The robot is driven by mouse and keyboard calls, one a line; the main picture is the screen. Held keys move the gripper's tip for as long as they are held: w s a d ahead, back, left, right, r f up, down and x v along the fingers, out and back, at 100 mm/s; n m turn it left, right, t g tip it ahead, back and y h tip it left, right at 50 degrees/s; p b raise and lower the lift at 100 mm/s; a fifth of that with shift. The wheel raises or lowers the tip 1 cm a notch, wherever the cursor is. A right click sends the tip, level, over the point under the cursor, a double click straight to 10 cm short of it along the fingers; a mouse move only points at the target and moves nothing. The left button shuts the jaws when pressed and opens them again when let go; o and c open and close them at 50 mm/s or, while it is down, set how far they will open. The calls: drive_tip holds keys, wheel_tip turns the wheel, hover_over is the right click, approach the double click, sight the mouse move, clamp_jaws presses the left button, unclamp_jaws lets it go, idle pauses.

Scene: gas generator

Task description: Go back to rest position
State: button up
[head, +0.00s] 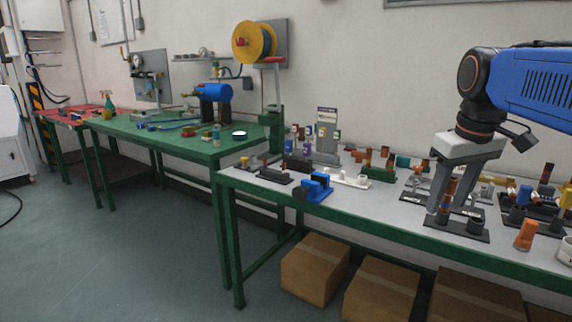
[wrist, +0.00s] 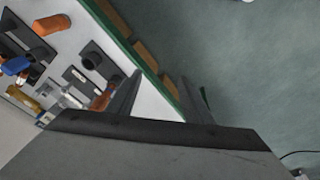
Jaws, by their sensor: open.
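My gripper (head: 457,190) hangs from the blue arm at the right of the head view, pointing down over the grey-topped table (head: 330,213). Its two long grey fingers are apart. A dark stand (head: 468,232) with an upright copper-brown part (head: 446,205) and a black cup (head: 475,224) is beside and partly behind the fingers. In the wrist view the fingers (wrist: 165,98) are spread, with table edge and floor between them. The copper-brown part (wrist: 101,102) lies just left of the left finger there. I cannot tell whether it touches. Nothing shows held between the fingers.
An orange cylinder (head: 526,234) stands near the front edge, right of the gripper. A blue clamp-like part (head: 314,187) sits at the table's left. Cardboard boxes (head: 315,268) stand below. A green table (head: 160,133) is further left, with open floor (head: 90,260) in front.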

drive_tip(key=s+a+f+m+t, duration=0.1)
drive_tip(key=s+a+f, duration=0.1)
drive_tip(key=s+f, duration=0.5)
drive_tip(key=s+a+f+m+t, duration=0.1)
drive_tip(key=s+a+f, duration=0.2)
drive_tip(key=s+f, duration=0.5)
wheel_tip(320, 180, down, 6)
drive_tip(key=shift+f, duration=0.15)
idle(0.5)
